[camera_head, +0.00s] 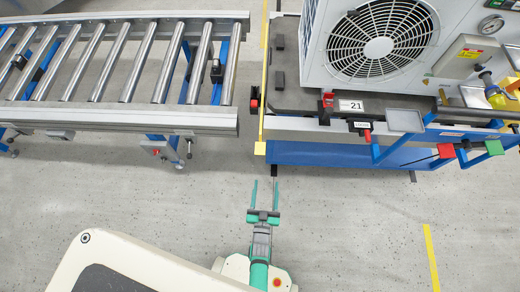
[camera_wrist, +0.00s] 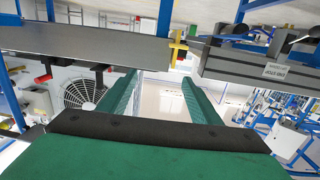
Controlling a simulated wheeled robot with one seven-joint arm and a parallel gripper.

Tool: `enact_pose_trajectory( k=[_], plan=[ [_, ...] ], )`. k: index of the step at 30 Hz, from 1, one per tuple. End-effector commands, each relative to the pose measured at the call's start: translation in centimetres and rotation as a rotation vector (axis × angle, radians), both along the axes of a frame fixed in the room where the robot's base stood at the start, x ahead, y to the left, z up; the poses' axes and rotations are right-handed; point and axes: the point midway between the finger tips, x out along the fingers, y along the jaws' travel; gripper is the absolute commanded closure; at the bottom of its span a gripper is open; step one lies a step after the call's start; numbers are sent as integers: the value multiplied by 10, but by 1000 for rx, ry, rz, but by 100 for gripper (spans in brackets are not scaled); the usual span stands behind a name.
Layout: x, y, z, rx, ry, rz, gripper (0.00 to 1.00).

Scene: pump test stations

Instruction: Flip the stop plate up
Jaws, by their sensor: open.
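A narrow yellow-edged strip (camera_head: 264,90) runs along the left side of the pump station, in the gap facing the roller conveyor, with a small yellow piece (camera_head: 259,148) at its front end. This looks like the stop plate; whether it is up or down is hard to tell. A yellow piece (camera_wrist: 177,50) also shows in the wrist view between the station edge and the conveyor end. My gripper (camera_head: 265,189) is open and empty, in front of the gap and apart from the yellow piece. Its two green fingers (camera_wrist: 157,88) show in the wrist view with nothing between them.
The roller conveyor (camera_head: 120,65) stands at left. The station (camera_head: 340,124) carries a fan unit (camera_head: 378,45); a red clip, a grey tray (camera_head: 404,120) and red and green blocks line its front. A red-black knob (camera_head: 254,100) sits in the gap. The floor (camera_head: 350,220) in front is clear.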

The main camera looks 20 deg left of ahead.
Motion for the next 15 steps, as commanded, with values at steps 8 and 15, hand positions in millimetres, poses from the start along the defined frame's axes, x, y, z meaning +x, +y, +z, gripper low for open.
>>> enact_pose_trajectory(
  k=[8, 15],
  plan=[
    [61, 47, -37, 12, -40, 44, 42],
    [78, 59, -43, 15, -51, 51, 42]
  ],
)
